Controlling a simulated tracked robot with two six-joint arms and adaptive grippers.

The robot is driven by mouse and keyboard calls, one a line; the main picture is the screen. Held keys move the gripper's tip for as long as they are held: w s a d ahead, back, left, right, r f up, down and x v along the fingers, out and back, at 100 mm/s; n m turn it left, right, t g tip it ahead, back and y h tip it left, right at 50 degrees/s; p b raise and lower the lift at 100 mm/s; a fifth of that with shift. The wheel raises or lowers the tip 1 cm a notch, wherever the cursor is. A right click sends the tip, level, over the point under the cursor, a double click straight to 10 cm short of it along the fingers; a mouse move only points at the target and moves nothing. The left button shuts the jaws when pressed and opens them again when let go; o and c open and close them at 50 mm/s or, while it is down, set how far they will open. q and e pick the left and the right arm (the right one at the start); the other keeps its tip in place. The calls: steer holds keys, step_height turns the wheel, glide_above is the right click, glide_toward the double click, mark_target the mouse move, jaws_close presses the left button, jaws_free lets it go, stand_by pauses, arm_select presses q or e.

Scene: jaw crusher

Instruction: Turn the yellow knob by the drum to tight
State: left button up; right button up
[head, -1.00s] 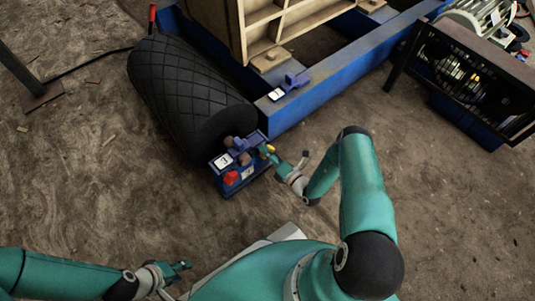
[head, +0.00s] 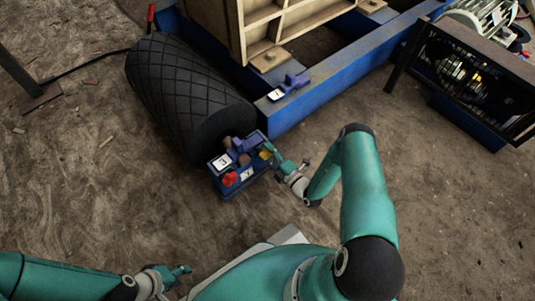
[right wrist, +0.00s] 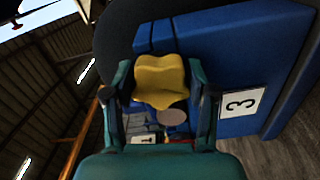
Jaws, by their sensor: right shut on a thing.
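The yellow knob (head: 266,154) is on the right side of the blue block by the black drum (head: 190,95). In the right wrist view the lobed yellow knob (right wrist: 160,80) sits between the two fingers of my right gripper (right wrist: 164,92). My right gripper (head: 273,157) is shut on the knob, which it partly hides in the head view. No mark for tight can be made out. My left gripper (head: 180,274) is low at the left, far from the knob; its finger gap is too small to judge.
A caged machine (head: 475,85) stands at the right. The dirt floor in front is mostly clear.

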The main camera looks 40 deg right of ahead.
steer(key=shift+s+d+f, duration=0.1)
steer(key=shift+d+f, duration=0.1)
steer(key=o, duration=1)
steer(key=shift+o, duration=0.8)
steer(key=shift+a+r, duration=0.1)
steer(key=s, duration=1.2)
steer(key=shift+d, duration=0.45)
steer(key=shift+w, duration=0.1)
